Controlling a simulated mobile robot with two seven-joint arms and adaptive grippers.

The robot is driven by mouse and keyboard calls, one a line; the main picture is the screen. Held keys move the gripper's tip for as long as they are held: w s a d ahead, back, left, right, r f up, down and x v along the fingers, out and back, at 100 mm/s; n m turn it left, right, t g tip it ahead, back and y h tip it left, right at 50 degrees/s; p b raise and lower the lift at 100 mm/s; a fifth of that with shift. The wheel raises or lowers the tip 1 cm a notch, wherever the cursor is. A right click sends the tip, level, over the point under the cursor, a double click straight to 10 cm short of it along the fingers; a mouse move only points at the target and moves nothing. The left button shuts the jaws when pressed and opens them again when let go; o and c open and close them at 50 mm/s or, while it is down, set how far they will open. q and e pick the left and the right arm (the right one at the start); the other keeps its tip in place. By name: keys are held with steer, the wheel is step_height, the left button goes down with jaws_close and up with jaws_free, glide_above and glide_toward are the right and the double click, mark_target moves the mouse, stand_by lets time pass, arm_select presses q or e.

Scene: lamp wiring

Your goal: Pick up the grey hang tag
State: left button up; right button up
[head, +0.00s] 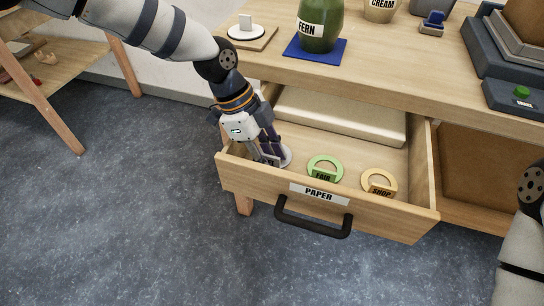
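An open drawer (327,212) labelled PAPER holds several ring-shaped hang tags. The grey hang tag (286,156) lies at the drawer's left end, mostly hidden behind my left gripper. My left gripper (270,158) reaches down into the drawer with its fingers at the grey tag. Whether the fingers are closed on the tag cannot be told. A green tag (325,163) marked FAIR and a yellow tag (379,178) marked SHOP lie to the right. My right arm shows at the right edge, but its gripper is out of view.
A cream box-like block (341,116) lies at the back of the drawer. The tabletop (400,65) above holds a green FERN vase (320,25) on a blue mat (315,49). The drawer front bears a black handle (312,223).

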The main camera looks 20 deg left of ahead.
arm_select(q)
jaws_close()
steer(key=shift+r, duration=0.1)
step_height(320, 180, up, 10)
steer(key=shift+p, duration=0.35)
arm_select(e)
steer(key=shift+w+r, duration=0.45)
